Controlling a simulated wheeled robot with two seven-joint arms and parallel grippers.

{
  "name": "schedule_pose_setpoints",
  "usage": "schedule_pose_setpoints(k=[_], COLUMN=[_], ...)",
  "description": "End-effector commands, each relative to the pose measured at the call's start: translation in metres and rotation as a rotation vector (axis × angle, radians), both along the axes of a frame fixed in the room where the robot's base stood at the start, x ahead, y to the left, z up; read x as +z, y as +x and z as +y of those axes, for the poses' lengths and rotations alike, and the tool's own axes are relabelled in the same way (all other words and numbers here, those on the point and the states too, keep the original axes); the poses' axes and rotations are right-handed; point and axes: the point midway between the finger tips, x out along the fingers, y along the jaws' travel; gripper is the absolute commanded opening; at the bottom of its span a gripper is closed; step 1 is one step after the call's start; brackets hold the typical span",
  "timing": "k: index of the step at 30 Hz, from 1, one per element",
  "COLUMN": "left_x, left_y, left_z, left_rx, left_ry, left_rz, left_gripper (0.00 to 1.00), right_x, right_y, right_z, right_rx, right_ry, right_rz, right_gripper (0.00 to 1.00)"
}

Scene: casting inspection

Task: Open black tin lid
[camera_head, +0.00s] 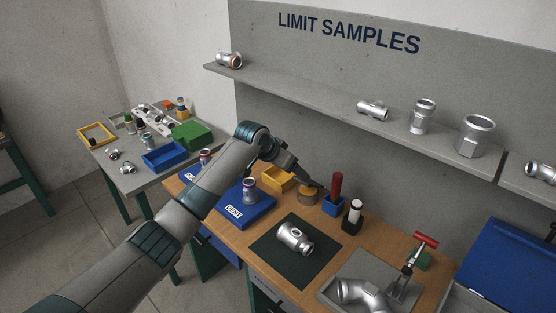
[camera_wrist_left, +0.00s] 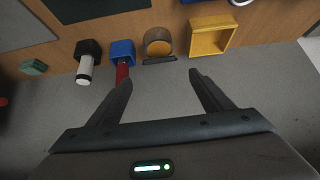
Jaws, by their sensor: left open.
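The round tin (camera_head: 308,197) stands on the wooden bench near the wall. In the left wrist view the tin (camera_wrist_left: 158,38) shows a tan-brown round inside. A thin dark piece, apparently its lid (camera_wrist_left: 159,60), stands edge-on at the tin's wall side, so the tin looks open. My left gripper (camera_head: 316,184) is above and close to the tin in the head view. In the wrist view the left gripper (camera_wrist_left: 161,77) is open and empty, its fingertips either side of the lid's line. Contact with the lid cannot be told. My right gripper is not in view.
A yellow bin (camera_head: 277,179) is left of the tin. A blue holder (camera_head: 333,206) with a red-handled tool (camera_head: 337,185) and a black block (camera_head: 351,222) with a white-topped item are right. A metal fitting (camera_head: 295,238) lies on a dark mat (camera_head: 268,258). A shelf (camera_head: 300,99) hangs above.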

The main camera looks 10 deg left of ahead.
Motion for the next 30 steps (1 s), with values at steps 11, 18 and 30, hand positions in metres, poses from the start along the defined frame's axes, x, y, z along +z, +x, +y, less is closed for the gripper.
schedule_pose_setpoints(k=[11, 18, 30], left_x=[0.049, 0.070, 0.073], left_y=[-0.033, -0.045, -0.047], left_z=[0.024, 0.032, 0.034], left_rx=[-0.002, -0.001, -0.001], left_ry=[0.000, -0.001, 0.000], left_rz=[-0.004, -0.002, -0.001], left_gripper=[0.73, 0.73, 0.66], right_x=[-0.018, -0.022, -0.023], right_y=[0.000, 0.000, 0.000], right_z=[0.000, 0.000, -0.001], right_rx=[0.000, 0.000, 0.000], right_ry=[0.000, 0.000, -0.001], right_rz=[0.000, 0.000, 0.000], right_gripper=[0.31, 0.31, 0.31])
